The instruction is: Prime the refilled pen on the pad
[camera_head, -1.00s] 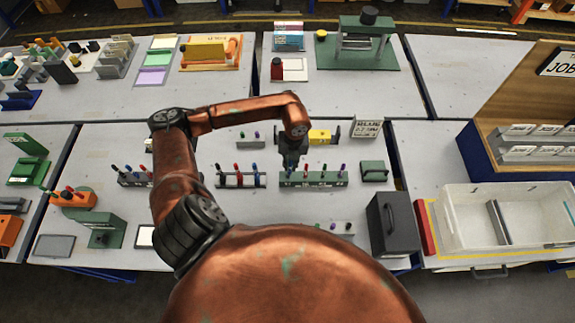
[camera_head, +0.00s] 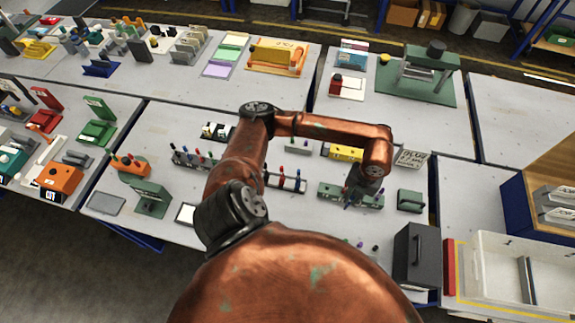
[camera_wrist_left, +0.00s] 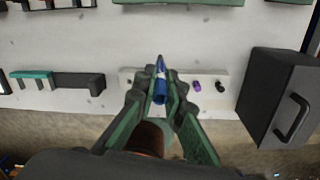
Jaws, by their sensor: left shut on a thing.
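My left gripper (camera_head: 362,190) hangs above the green pen rack (camera_head: 336,191) in the head view. In the left wrist view its fingertips (camera_wrist_left: 160,82) are shut on a blue pen (camera_wrist_left: 161,92), with the pointed tip showing bare. A white strip with small purple and black caps (camera_wrist_left: 208,80) lies below and behind the pen. A white pad in a dark frame (camera_head: 187,213) lies at the front left of the bench, left of my arm. A plain grey plate (camera_head: 106,204) lies farther left; I cannot tell which is the named pad. My right gripper is not in view.
A dark box with a handle (camera_head: 416,256) stands right of the cap strip. More pen racks (camera_head: 287,183) stand in the middle, with a green stand (camera_head: 151,198) by the white pad. A white bin (camera_head: 510,275) is at the right.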

